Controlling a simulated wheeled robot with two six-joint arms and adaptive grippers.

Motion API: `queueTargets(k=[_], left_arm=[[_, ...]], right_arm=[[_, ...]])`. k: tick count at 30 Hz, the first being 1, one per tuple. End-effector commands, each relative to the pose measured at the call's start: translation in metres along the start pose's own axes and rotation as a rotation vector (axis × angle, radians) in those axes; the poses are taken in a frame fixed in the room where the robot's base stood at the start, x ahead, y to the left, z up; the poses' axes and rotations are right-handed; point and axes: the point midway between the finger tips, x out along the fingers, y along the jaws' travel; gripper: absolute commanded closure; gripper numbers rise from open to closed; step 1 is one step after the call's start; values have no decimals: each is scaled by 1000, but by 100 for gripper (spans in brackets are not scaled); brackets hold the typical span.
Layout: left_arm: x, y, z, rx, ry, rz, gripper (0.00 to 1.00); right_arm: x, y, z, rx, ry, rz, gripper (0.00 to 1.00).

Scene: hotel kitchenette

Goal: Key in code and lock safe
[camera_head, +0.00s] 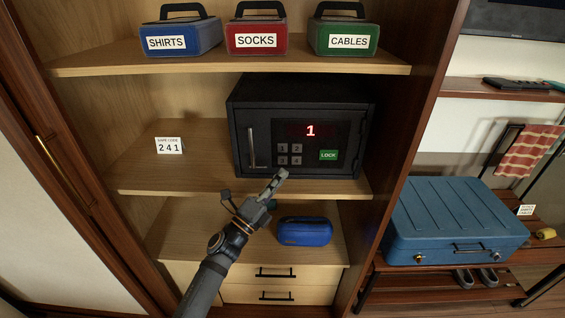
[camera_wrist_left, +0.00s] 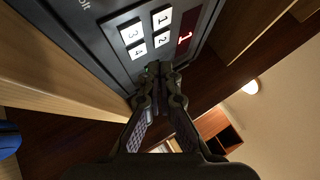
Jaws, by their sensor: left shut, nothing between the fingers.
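The black safe (camera_head: 310,92) stands on the middle shelf, its door flush with its front. Its red display (camera_head: 310,131) reads 1; the digit also shows in the wrist view (camera_wrist_left: 185,38). Below it is the keypad (camera_head: 289,154); in the wrist view its keys (camera_wrist_left: 161,18) read 1, 2, 3 and 4. A green LOCK button (camera_head: 328,155) is right of the keys. The code card (camera_head: 169,145) reads 2 4 1. My left gripper (camera_head: 282,174) is shut and empty, its tips by the safe's lower front, just below the keypad. My right gripper is out of view.
A blue case (camera_head: 305,231) lies on the lower shelf below my left gripper. Labelled boxes, SHIRTS (camera_head: 181,32), SOCKS (camera_head: 257,34) and CABLES (camera_head: 344,34), stand on the shelf above. A blue suitcase (camera_head: 455,220) is at right. The middle shelf is clear near the card.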

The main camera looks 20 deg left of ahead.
Motion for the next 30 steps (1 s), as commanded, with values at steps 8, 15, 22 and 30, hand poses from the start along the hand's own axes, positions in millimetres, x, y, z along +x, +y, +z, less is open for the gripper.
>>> queueTargets(k=[8, 15, 22, 30], left_arm=[[19, 14, 14, 0, 1, 0, 100], [23, 16, 16, 0, 1, 0, 100], [22, 16, 16, 0, 1, 1, 100], [22, 16, 16, 0, 1, 1, 100]], right_arm=[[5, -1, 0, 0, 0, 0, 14], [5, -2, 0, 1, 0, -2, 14], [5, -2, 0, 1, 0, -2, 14], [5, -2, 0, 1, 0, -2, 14]])
